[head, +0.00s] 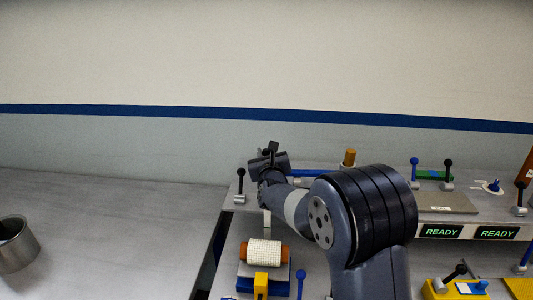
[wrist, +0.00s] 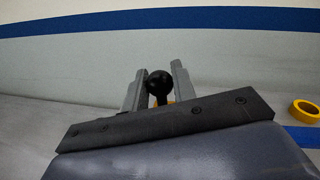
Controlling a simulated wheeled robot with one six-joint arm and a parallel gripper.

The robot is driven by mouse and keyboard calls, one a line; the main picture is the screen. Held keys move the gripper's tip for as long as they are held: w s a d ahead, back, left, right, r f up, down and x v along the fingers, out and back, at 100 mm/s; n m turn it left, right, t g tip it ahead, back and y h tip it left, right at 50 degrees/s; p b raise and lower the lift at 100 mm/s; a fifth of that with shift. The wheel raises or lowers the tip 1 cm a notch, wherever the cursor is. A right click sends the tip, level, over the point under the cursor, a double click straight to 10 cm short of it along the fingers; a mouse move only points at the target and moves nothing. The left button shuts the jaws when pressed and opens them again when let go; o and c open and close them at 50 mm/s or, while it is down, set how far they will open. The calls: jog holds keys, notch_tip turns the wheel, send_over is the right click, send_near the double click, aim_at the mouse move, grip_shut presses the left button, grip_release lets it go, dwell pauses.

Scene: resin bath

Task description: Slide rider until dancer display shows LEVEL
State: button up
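My gripper (head: 271,157) is at the left end of the back shelf, beside a small black knob (head: 271,147). In the wrist view a round black knob (wrist: 158,82) sits between the two fingers of my gripper (wrist: 159,78). The fingers are about a knob's width apart; whether they press on it I cannot tell. A blue bar (head: 312,173) runs along the shelf behind my arm, partly hidden. I cannot pick out the rider for certain. Two displays show green READY, one left (head: 441,231) and one right (head: 497,233); no display in view reads LEVEL.
A black-knobbed lever (head: 240,186) stands left of my gripper. A white roll with orange ends (head: 264,252) lies below it. Several levers stand on the right. A metal cylinder (head: 18,246) stands on the left table, otherwise clear. A yellow ring (wrist: 305,111) shows at right in the wrist view.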

grip_shut()
jog(key=shift+d+f+b, duration=0.15)
jog(key=shift+f+b, duration=0.05)
jog(key=shift+b, duration=0.8)
jog(key=shift+d+r+b, duration=0.15)
jog(key=shift+d+b, duration=0.2)
jog(key=shift+b, duration=0.55)
jog(key=shift+r, duration=0.1)
jog(key=shift+o, duration=2.2)
grip_release()
jog(key=shift+s, duration=0.15)
